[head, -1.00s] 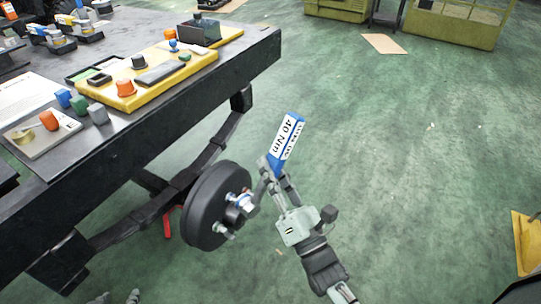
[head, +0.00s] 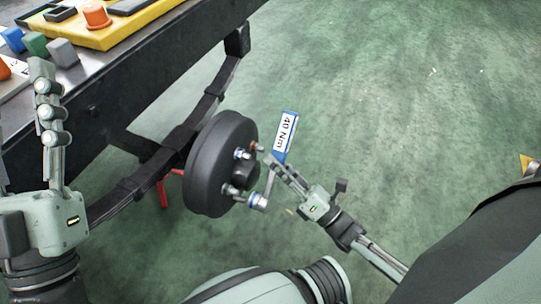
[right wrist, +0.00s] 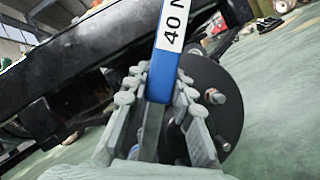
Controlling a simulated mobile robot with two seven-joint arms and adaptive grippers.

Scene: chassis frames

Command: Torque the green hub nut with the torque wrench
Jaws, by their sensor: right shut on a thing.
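The torque wrench (head: 285,135) has a blue handle with a white "40 Nm" label, tilted upward. My right gripper (head: 273,166) is shut on it to the right of the hub. The handle (right wrist: 163,75) also stands between the fingers in the right wrist view. The wrench's socket end (head: 258,202) is by the lower stud; I cannot tell whether it touches a nut. The black wheel hub (head: 210,165) has several studs with coloured nuts. I cannot make out a green one. My left gripper (head: 43,68) is raised at the left, away from the hub; its opening is unclear.
The hub hangs on a dark curved bar (head: 205,110) beside the black workbench (head: 110,95). Coloured blocks and a yellow tray (head: 130,28) lie on the bench. A red part (head: 165,187) shows behind the hub.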

